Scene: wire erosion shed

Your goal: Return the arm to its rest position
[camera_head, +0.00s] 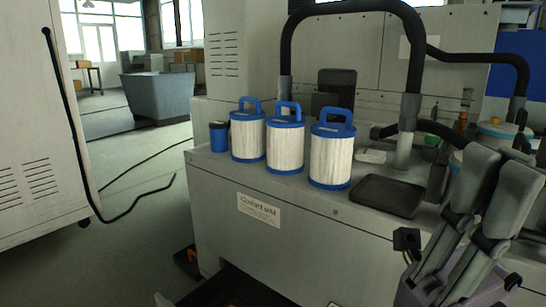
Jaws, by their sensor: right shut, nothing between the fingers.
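My right gripper (492,190) is at the right of the head view, its grey fingers pointing up in front of the right end of the grey machine cabinet (270,240). It is shut with nothing in it. It hides part of the cabinet's right end and of what stands there. My left gripper is not in view.
Three white filter cartridges with blue caps and handles (247,135) (285,143) (331,155) stand on the cabinet top, beside a blue can (218,137). A black tray (388,196) lies close left of my right gripper. Thick black hoses (414,60) arch above. Open floor lies left, with a loose cable (125,213).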

